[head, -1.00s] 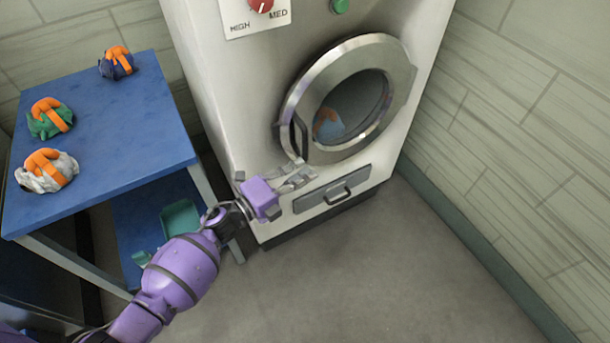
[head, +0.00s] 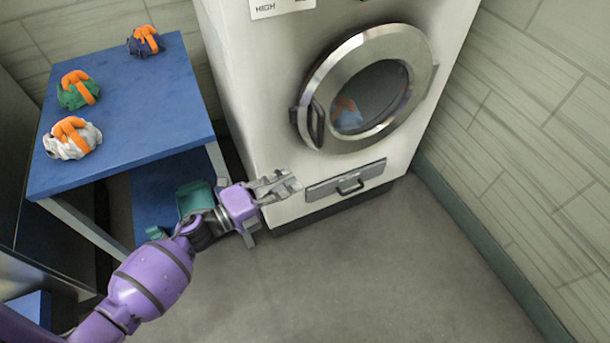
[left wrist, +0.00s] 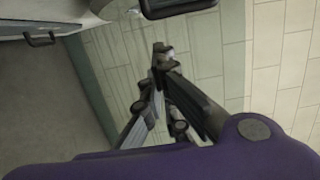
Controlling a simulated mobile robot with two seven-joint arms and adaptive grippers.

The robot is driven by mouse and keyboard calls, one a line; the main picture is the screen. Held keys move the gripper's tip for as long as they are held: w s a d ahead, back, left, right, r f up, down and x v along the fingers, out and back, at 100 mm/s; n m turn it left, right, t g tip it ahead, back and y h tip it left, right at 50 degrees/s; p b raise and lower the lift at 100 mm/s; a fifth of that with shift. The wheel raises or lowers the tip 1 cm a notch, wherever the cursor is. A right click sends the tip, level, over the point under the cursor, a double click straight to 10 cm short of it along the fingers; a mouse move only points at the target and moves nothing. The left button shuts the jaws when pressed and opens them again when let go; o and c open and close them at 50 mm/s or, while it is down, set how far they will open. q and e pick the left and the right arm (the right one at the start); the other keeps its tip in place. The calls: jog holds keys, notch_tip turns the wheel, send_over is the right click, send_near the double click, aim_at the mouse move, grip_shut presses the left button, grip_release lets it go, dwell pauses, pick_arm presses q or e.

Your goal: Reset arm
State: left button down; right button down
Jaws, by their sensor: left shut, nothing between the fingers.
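My left gripper (head: 284,186) is in front of the lower front of the washing machine (head: 262,110), left of its drawer handle. Its fingers are shut with nothing between them. In the left wrist view the fingertips (left wrist: 162,52) come together. The machine's round door (head: 366,88) looks shut, and an orange and blue bundle (head: 346,114) shows behind its glass. My right gripper is in neither view.
A blue table (head: 150,108) at the left holds three bundles with orange straps: white (head: 64,147), green (head: 70,96) and dark blue (head: 146,42). A teal container (head: 194,199) is on its lower shelf. The floor (head: 370,270) at the front right is clear.

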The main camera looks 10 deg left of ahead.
pick_arm(q)
jog(key=shift+s+a, duration=0.35)
jog(key=shift+a, duration=0.1)
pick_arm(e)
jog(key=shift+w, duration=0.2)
